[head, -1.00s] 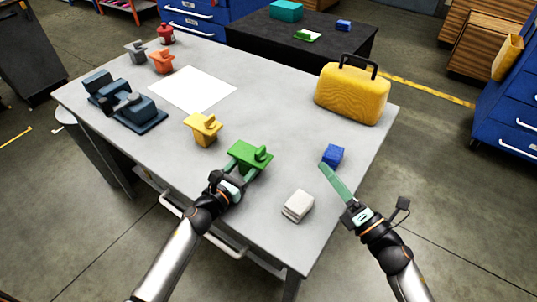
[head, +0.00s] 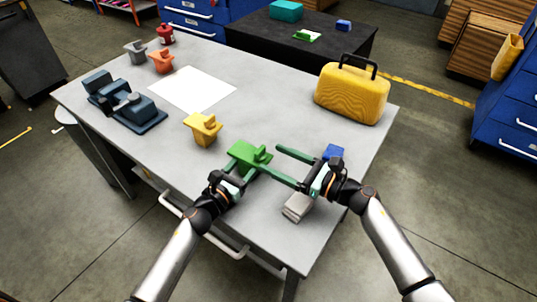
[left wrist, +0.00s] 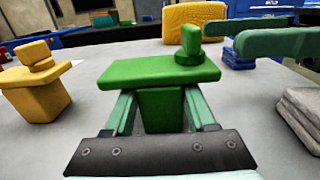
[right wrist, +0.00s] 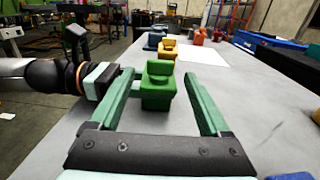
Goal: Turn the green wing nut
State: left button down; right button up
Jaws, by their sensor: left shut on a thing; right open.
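The green jig block with its wing nut (head: 263,153) stands on the grey table near the front. In the left wrist view the green wing nut (left wrist: 191,43) sits upright on the right end of the block's flat top plate. My left gripper (head: 240,174) is shut on the block's body below the plate, one finger on each side (left wrist: 160,110). My right gripper (head: 285,167) is open and empty. Its fingers point left toward the green wing nut. In the right wrist view the wing nut (right wrist: 159,70) lies between and beyond the fingers, apart from them.
A yellow jig block (head: 203,128) stands left of the green one. A blue block (head: 334,152) and a whitish block (head: 297,208) lie close to my right gripper. A yellow case (head: 352,92) stands at the back right.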

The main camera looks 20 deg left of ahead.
aim_at(260, 154)
jog(key=shift+x, duration=1.45)
grip_shut()
